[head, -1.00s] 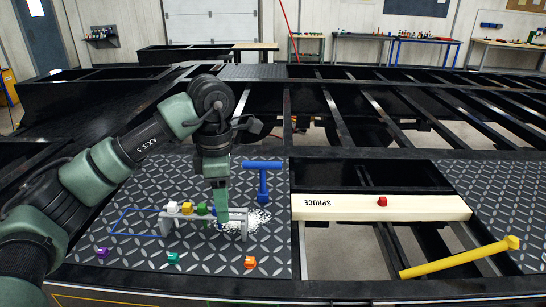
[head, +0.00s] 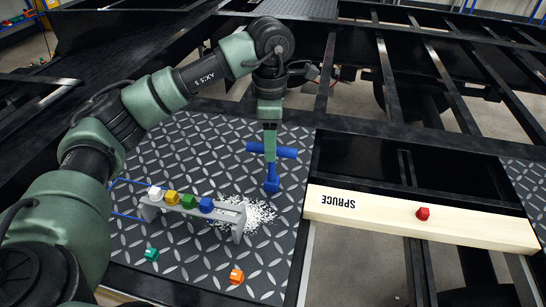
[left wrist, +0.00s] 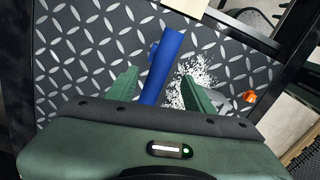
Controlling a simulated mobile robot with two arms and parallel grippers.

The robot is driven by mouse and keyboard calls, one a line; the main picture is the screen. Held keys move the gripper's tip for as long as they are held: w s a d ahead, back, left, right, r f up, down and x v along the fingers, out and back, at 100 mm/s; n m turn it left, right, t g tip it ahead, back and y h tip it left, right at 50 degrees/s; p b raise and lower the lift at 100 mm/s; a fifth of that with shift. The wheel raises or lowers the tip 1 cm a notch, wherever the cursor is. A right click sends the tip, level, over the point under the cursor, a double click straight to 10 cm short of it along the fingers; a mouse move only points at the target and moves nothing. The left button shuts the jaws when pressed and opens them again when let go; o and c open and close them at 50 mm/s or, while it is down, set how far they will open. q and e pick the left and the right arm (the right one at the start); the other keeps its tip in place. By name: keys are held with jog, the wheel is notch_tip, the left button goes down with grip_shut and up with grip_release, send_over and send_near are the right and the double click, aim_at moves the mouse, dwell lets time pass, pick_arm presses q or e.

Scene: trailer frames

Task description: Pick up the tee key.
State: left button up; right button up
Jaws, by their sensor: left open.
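My left gripper points down at the crossbar. In the left wrist view the green fingers (left wrist: 160,88) are apart, with part of the blue tee key (left wrist: 165,58) showing between them. I cannot tell whether they touch it. My right gripper is not in view.
A grey rack (head: 178,208) with white, yellow, green and blue pieces stands left of the key, by white granules (head: 256,213). Teal (head: 151,254) and orange (head: 236,276) pieces lie in front. A spruce board (head: 450,229) bearing a red piece (head: 423,213) spans open frame gaps at right.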

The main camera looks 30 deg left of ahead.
aim_at(272, 168)
pick_arm(q)
jog(key=f, duration=0.3)
jog(key=f+p, duration=0.1)
jog(key=shift+w+f, duration=0.25)
grip_shut()
jog(key=shift+r, duration=0.2)
